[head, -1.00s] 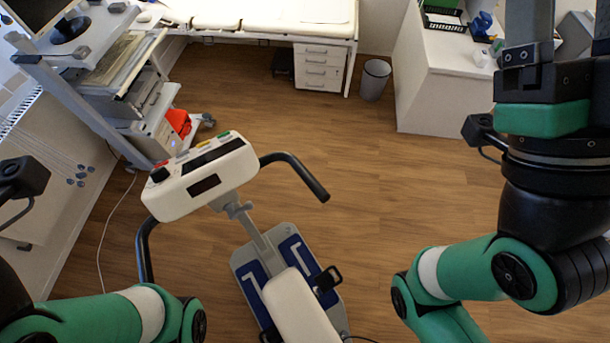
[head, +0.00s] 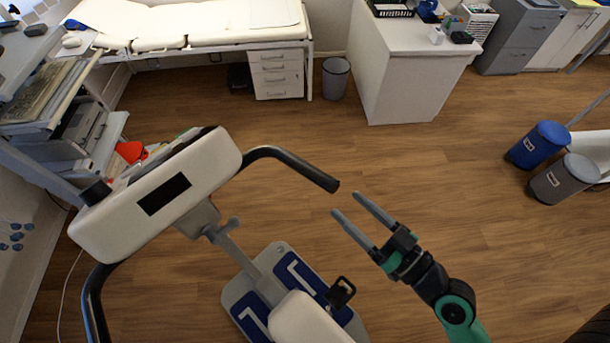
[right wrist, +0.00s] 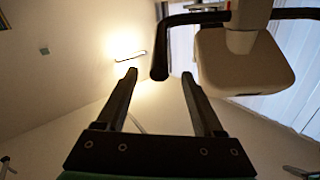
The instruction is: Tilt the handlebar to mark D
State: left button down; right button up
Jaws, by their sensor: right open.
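The exercise bike's handlebar has a black right-hand bar (head: 292,163) that curves from the white console (head: 155,192) and ends in a dark grip. Its other bar (head: 95,305) hangs at the lower left. My right gripper (head: 348,204) is open and empty, its fingertips just below and beside the grip's end, apart from it in the head view. In the right wrist view, the grip end (right wrist: 159,62) shows between and beyond the two open fingers (right wrist: 160,82). No mark D can be read. My left gripper is out of the frames.
The bike's white seat (head: 305,320) and grey-blue base (head: 265,285) stand below. A cart (head: 50,130) is close behind the console. Blue (head: 540,145) and grey (head: 565,178) bins stand at right. The wooden floor around the right bar is open.

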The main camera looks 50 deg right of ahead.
aim_at(314, 174)
jog(key=w, duration=0.3)
jog(key=w+p, duration=0.1)
jog(key=w, duration=0.3)
jog(key=w+p, duration=0.1)
jog(key=w, duration=0.2)
jog(key=shift+w+d+r, duration=0.1)
jog(key=shift+w+d, duration=0.1)
jog(key=shift+d, duration=0.2)
jog(key=shift+w, duration=0.55)
grip_shut()
